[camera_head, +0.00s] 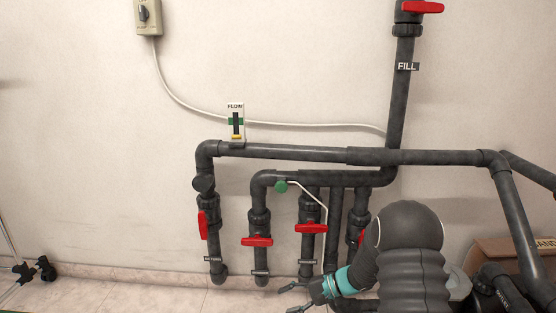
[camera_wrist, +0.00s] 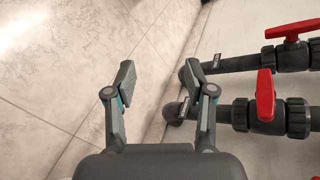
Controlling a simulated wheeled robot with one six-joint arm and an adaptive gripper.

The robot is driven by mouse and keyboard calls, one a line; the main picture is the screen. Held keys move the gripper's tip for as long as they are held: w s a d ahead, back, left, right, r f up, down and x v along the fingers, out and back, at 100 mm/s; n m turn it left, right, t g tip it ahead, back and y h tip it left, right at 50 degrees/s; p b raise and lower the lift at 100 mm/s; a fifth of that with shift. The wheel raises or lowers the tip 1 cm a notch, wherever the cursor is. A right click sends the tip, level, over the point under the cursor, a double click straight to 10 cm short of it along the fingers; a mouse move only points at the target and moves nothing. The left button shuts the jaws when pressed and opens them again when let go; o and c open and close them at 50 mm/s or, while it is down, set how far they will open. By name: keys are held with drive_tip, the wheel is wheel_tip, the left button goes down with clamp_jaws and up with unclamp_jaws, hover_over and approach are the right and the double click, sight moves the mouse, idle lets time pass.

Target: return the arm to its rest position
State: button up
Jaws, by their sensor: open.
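My gripper (camera_head: 292,298) is at the lower middle of the head view, low in front of the dark pipes near the floor. Its teal-banded wrist and my dark arm come in from the right. In the wrist view my gripper (camera_wrist: 164,80) has its two fingers spread apart with nothing between them, over tiled floor. The arm hides part of the pipework behind it and the lower part of one red valve handle.
Dark pipes with red handles (camera_head: 257,241) run along the wall; the wrist view shows two handles (camera_wrist: 265,95) at right, close to the fingers. A FLOW gauge (camera_head: 236,121), wall switch (camera_head: 147,16) and cardboard box (camera_head: 490,250) are around. Floor at left is mostly clear.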

drive_tip(key=s+d+r+n+h+p, duration=0.25)
drive_tip(key=s+d+r+h, duration=0.25)
drive_tip(key=s+r, duration=0.55)
drive_tip(key=s+d+r+n+h+p, duration=0.25)
drive_tip(key=s+d+r+h, duration=0.25)
drive_tip(key=s+r, duration=0.55)
drive_tip(key=s+d+r+n+t+h+p, duration=0.1)
drive_tip(key=s+r+t+p, duration=0.4)
drive_tip(key=s+r, duration=0.6)
wheel_tip(320, 180, up, 3)
drive_tip(key=shift+d+r+n+h, duration=0.2)
drive_tip(key=shift+d+n+h, duration=0.1)
drive_tip(key=shift+d+h, duration=0.4)
drive_tip(key=shift+a, duration=0.1)
idle(0.5)
